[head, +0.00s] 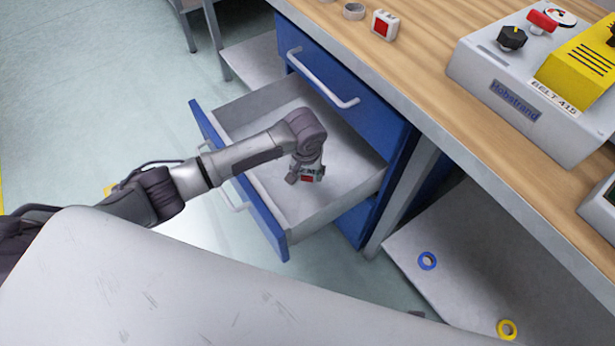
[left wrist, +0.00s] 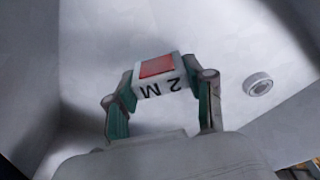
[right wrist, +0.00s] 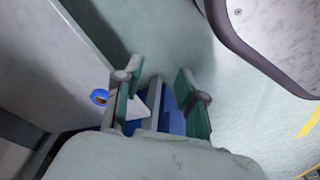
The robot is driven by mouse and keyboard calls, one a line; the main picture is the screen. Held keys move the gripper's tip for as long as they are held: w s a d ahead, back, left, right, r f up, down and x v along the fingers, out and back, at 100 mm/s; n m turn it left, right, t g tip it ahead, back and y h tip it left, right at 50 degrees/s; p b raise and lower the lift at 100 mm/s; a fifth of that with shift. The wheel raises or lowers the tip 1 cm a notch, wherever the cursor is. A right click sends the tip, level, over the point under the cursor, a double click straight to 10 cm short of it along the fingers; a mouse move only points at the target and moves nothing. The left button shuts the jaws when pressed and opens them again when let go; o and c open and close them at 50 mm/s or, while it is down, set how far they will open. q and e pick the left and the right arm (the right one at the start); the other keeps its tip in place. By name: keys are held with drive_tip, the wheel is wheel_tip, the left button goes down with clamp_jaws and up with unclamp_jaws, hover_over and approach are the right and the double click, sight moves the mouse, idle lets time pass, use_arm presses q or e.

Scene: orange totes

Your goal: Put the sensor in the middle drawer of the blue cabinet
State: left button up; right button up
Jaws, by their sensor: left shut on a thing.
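The sensor, a small white block with a red face and dark lettering, shows in the left wrist view (left wrist: 160,78) and in the head view (head: 308,178). My left gripper (head: 306,174) is shut on it, with one finger on each side. It holds the sensor inside the pulled-out middle drawer (head: 262,103) of the blue cabinet (head: 375,118). I cannot tell whether the sensor touches the drawer floor. My right gripper (right wrist: 160,98) shows only in the right wrist view; its fingers are apart with nothing gripped between them.
A grey ring (left wrist: 258,84) lies on the drawer floor. The wooden bench top (head: 425,62) holds another ring (head: 353,11), a similar red-and-white block (head: 385,25) and a control box (head: 510,85). A low shelf (head: 465,265) holds a blue ring (head: 427,261) and a yellow ring (head: 507,329).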

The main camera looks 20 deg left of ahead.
sight(307, 178)
use_arm(q)
wheel_tip(307, 178, down, 2)
drive_tip(key=shift+f, duration=0.35)
use_arm(e)
drive_tip(key=shift+w+a+r, duration=0.1)
drive_tip(key=shift+w+r, duration=0.2)
drive_tip(key=shift+r, duration=0.35)
drive_tip(key=shift+w+r, duration=0.3)
drive_tip(key=shift+r, duration=0.3)
use_arm(q)
drive_tip(key=shift+f, duration=0.15)
drive_tip(key=o, duration=1.2)
drive_tip(key=shift+c, duration=0.2)
drive_tip(key=shift+r, duration=0.3)
wheel_tip(307, 178, up, 12)
drive_tip(key=s+p, duration=0.1)
drive_tip(key=p, duration=0.2)
drive_tip(key=shift+s+f, duration=0.2)
drive_tip(key=shift+s, duration=0.2)
use_arm(e)
drive_tip(key=s+d+f, duration=0.1)
drive_tip(key=s+f, duration=0.6)
drive_tip(key=f, duration=0.2)
drive_tip(key=shift+g, duration=0.3)
use_arm(q)
drive_tip(key=shift+d, duration=0.1)
